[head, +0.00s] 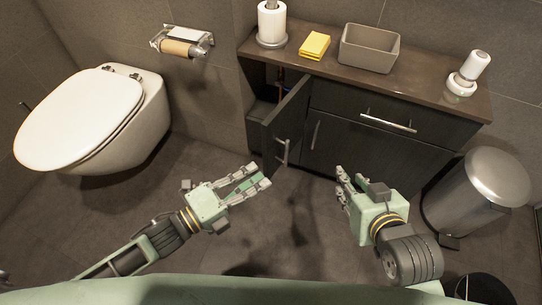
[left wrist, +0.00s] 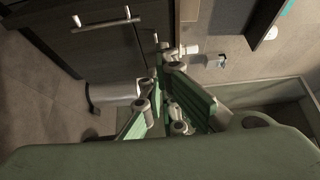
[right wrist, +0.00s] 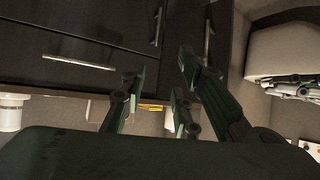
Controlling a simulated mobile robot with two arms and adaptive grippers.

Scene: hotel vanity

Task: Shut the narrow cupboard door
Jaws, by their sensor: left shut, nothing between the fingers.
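The narrow cupboard door (head: 287,124) stands ajar at the left end of the dark vanity, swung out toward me. Its upright metal handle (head: 282,151) is on the outer face. Part of the cupboard inside (head: 265,85) shows behind it, with thin pipes. My left gripper (head: 258,182) is shut and empty, in front of the door and lower left of its handle, apart from it. My right gripper (head: 343,182) is open and empty, to the right of the door and in front of the wide lower cupboard. Its spread fingers show in the right wrist view (right wrist: 162,82).
The wide cupboard door (head: 350,150) and the drawer (head: 390,108) are shut. A metal bin (head: 478,190) stands at the right, close to my right arm. A toilet (head: 90,120) is at the left. A tray-like basin (head: 369,48) and yellow cloth (head: 314,45) rest on top.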

